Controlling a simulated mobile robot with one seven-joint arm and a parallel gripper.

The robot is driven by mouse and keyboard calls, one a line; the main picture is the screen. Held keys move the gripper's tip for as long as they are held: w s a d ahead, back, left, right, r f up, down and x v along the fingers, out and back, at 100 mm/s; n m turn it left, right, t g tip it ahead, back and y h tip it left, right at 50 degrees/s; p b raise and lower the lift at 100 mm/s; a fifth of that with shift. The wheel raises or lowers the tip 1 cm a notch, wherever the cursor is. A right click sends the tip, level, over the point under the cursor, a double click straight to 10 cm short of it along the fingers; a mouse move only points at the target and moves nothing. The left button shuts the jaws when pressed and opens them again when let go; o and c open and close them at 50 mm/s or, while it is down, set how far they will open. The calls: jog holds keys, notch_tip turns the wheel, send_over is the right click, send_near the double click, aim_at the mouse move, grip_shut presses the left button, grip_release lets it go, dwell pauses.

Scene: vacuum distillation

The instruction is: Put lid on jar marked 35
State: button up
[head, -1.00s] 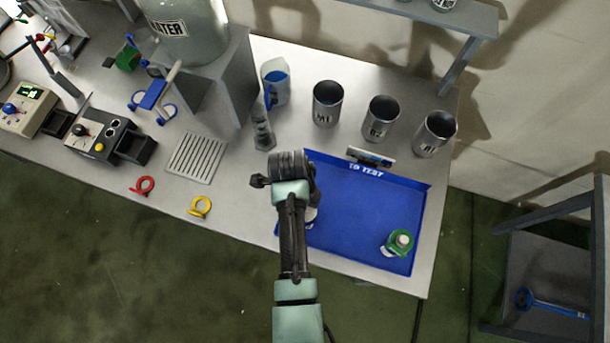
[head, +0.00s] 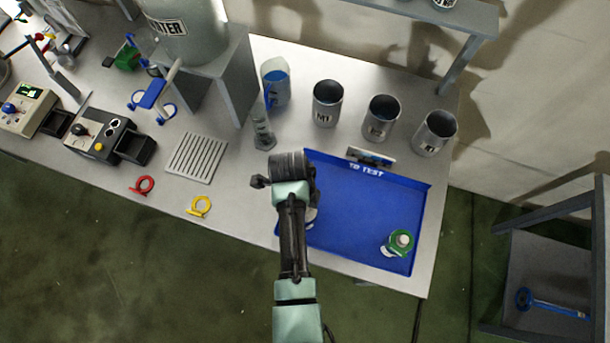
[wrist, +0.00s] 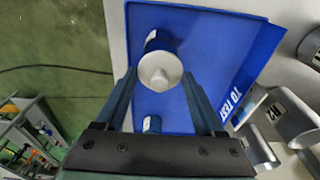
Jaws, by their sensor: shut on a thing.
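My gripper (wrist: 160,80) points down over the left part of the blue tray and is shut on a pale round lid (wrist: 158,72), which sits between the fingertips in the wrist view. A dark blue band (wrist: 151,36) shows just beyond the lid; I cannot tell whether it belongs to a jar under it. A small blue-marked jar (wrist: 152,124) stands on the tray nearer my palm. A green jar with a pale top (head: 399,242) stands at the tray's front right. No number 35 is readable. In the head view my arm hides the lid.
The blue tray (head: 365,205) marked TO TEST is mostly bare in its middle. Three metal beakers (head: 380,118) stand behind it. Red (head: 142,186) and yellow rings (head: 199,207) lie near the table's front edge.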

jog(key=shift+f, duration=0.2)
dwell(0.4)
dwell(0.3)
jog(key=o, duration=1.3)
jog(key=shift+r, duration=0.1)
notch_tip(320, 180, up, 5)
jog(key=p, duration=0.5)
jog(key=shift+r, duration=0.95)
